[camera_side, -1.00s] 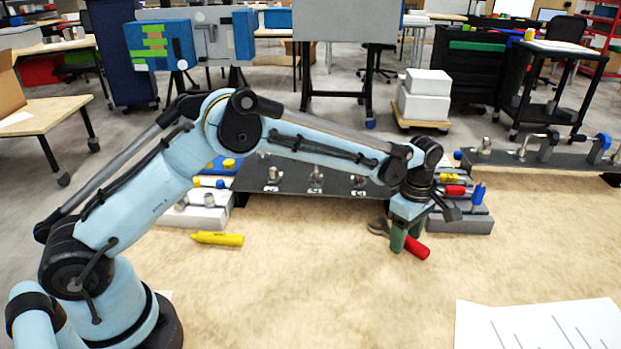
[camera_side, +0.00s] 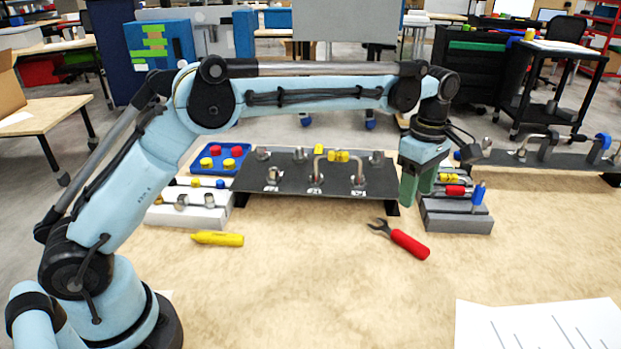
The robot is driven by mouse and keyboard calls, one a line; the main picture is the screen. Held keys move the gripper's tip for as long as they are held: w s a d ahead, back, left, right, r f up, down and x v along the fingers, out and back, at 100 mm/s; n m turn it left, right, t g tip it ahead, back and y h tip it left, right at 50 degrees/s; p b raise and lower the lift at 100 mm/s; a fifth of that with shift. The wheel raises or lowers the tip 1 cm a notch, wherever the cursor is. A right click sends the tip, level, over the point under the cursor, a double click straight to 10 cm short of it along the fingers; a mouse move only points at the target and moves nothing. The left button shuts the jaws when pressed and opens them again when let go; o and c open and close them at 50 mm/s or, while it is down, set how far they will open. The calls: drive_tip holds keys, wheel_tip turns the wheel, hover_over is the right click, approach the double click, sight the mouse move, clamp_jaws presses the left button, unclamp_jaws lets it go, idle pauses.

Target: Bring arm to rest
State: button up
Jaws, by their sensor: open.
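My gripper (camera_side: 417,190) hangs at the end of my blue arm, fingers pointing down. Its green fingers are apart with nothing seen between them. It is above the table, in front of the right end of the dark plate and beside the grey stepped block. My forearm runs almost level across the upper middle of the view. The dark plate (camera_side: 265,186) carries several metal fittings and a bent tube with a yellow piece (camera_side: 338,156). Part of the plate's right end is hidden behind my gripper.
A red-handled wrench (camera_side: 409,244) lies on the table below my gripper. A yellow marker (camera_side: 217,238) lies at left. A blue tray (camera_side: 215,160) holds red and yellow knobs. The grey block (camera_side: 455,221) stands at right. White paper (camera_side: 540,325) lies front right. The table's middle front is clear.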

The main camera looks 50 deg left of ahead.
drive_tip(key=s+a+r+m+t, duration=0.3)
drive_tip(key=s+a+m, duration=0.25)
drive_tip(key=s, duration=0.25)
drive_tip(key=s+a+r+m+t, duration=0.25)
drive_tip(key=s+a+m, duration=0.25)
drive_tip(key=s+m, duration=0.25)
drive_tip(key=s+a+f+m+t, duration=0.1)
drive_tip(key=s+a+f+m, duration=0.1)
drive_tip(key=s+f+m, duration=0.2)
drive_tip(key=s+m, duration=0.1)
drive_tip(key=s, duration=0.2)
drive_tip(key=shift+s+a+t, duration=0.25)
drive_tip(key=shift+s+t, duration=0.05)
drive_tip(key=shift+t, duration=0.05)
